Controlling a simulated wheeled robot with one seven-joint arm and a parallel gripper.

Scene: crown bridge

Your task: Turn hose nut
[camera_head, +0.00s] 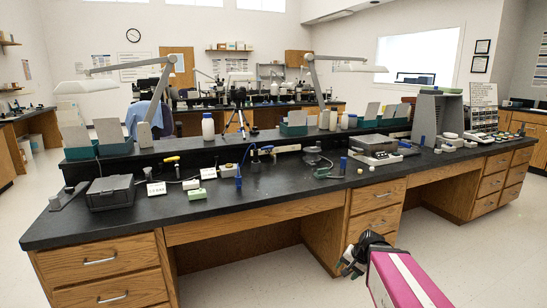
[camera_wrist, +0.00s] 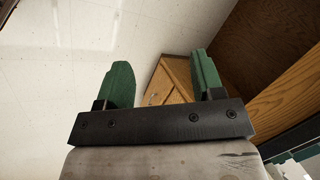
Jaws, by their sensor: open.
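My gripper (camera_head: 350,264) is in front of the bench at the lower right of centre, below the black worktop and apart from it. In the wrist view my gripper (camera_wrist: 163,82) shows two green fingers spread apart with nothing between them. A hose nut is too small to tell for certain. The wrist view shows no hose.
The black worktop (camera_head: 130,222) holds a dark grey box (camera_head: 110,194), a blue upright tool (camera_head: 238,178) and a balance-like device (camera_head: 374,142). Wooden drawers (camera_head: 378,195) stand behind my gripper. The front strip of the worktop is mostly clear. The pale floor is open.

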